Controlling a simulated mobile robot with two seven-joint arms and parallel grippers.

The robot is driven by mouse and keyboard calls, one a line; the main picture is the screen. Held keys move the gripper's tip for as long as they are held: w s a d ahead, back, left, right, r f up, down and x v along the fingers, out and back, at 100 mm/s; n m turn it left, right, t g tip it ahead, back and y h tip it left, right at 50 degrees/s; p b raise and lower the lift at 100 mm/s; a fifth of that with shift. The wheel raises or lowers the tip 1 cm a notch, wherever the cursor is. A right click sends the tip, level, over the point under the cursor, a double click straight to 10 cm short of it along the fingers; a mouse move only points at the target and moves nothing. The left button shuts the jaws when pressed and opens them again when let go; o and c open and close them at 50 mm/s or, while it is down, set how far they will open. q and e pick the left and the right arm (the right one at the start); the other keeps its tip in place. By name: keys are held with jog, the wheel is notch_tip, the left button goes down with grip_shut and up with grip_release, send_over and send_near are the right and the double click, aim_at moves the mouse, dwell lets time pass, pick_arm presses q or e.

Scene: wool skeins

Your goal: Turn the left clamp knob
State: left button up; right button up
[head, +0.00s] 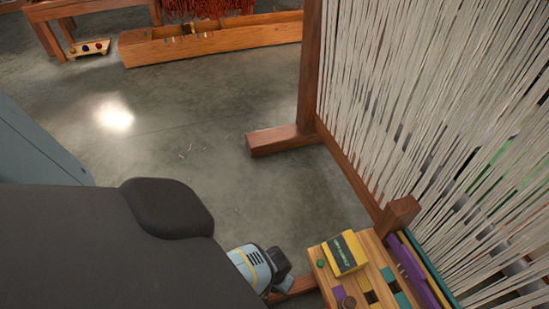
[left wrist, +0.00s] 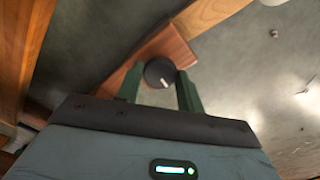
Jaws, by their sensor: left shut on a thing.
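In the left wrist view a round black clamp knob (left wrist: 160,72) with a short white mark sits on a reddish wooden beam (left wrist: 180,45). My left gripper (left wrist: 159,80) has its two green fingers on either side of the knob and is shut on it. The white mark points down and slightly right in that view. In the head view my left gripper (head: 283,282) is only partly seen low in the middle, beside the wooden frame; its fingertips and the knob are hidden there. My right gripper is in neither view.
A wooden loom frame (head: 311,75) with many pale hanging threads (head: 440,90) fills the right. A wooden tray (head: 325,278) with a yellow box (head: 344,253) and coloured pieces stands near my left gripper. The grey floor (head: 190,110) is mostly clear.

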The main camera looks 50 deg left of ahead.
pick_arm(q)
jog(key=shift+n, duration=0.6)
jog(key=o, duration=1)
